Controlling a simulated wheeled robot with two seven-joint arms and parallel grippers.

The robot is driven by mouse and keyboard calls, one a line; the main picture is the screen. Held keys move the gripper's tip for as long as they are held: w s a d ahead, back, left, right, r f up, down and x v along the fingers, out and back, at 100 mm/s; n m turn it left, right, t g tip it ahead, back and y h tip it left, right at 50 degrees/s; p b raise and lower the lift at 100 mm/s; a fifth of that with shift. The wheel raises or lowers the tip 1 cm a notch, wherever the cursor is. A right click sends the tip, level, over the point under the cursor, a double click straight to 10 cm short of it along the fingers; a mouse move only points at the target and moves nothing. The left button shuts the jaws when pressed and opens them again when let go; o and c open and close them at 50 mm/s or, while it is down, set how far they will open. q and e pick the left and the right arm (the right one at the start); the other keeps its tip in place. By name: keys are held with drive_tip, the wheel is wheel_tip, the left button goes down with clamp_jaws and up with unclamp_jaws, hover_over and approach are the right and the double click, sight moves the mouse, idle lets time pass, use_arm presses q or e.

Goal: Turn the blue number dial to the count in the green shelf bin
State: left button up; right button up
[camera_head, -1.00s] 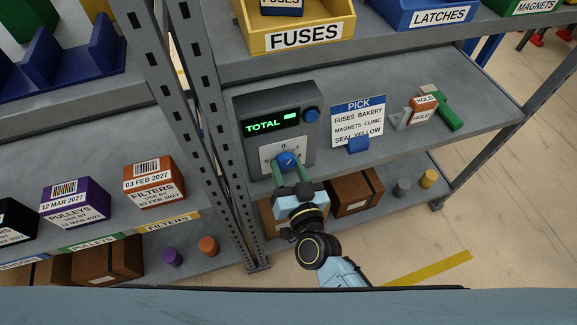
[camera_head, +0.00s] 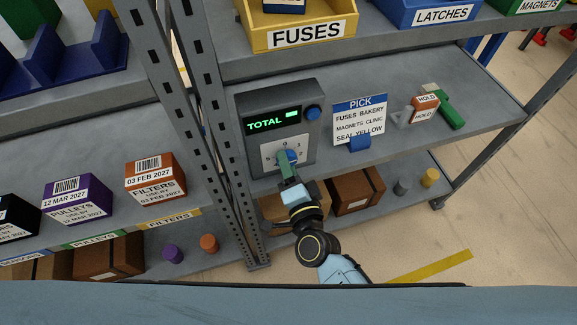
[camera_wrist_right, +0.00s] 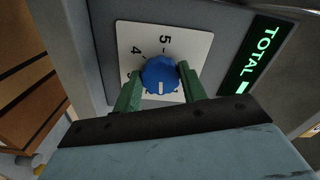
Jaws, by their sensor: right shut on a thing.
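The blue number dial (camera_head: 292,155) sits on a pale plate on the front of the grey box with the green TOTAL display (camera_head: 272,120). My right gripper (camera_head: 287,158) is shut on the dial. In the right wrist view the green fingers grip the dial (camera_wrist_right: 160,74) from both sides. Its white mark points towards the gripper body, away from the 5. The 5 and 4 are readable on the plate (camera_wrist_right: 190,40); lower numbers are partly hidden by the fingers. A green bin labelled MAGNETS (camera_head: 538,7) is cut off at the top right; its contents are not visible. My left gripper is not in view.
A PICK sign (camera_head: 360,120) stands to the right, then a HOLD box (camera_head: 425,108) and a green-handled tool (camera_head: 450,119). A grey perforated post (camera_head: 222,130) rises close to the box's left.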

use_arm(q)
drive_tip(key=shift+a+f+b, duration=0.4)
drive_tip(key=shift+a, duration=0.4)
use_arm(e)
drive_tip(key=shift+m, duration=2.4)
drive_tip(key=shift+r, duration=0.1)
drive_tip(key=o, duration=1)
drive_tip(key=shift+c, duration=0.2)
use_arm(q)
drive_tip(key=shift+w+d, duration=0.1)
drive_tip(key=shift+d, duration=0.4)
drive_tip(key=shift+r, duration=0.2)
use_arm(e)
drive_tip(key=v, duration=1.3)
drive_tip(key=shift+s, duration=0.2)
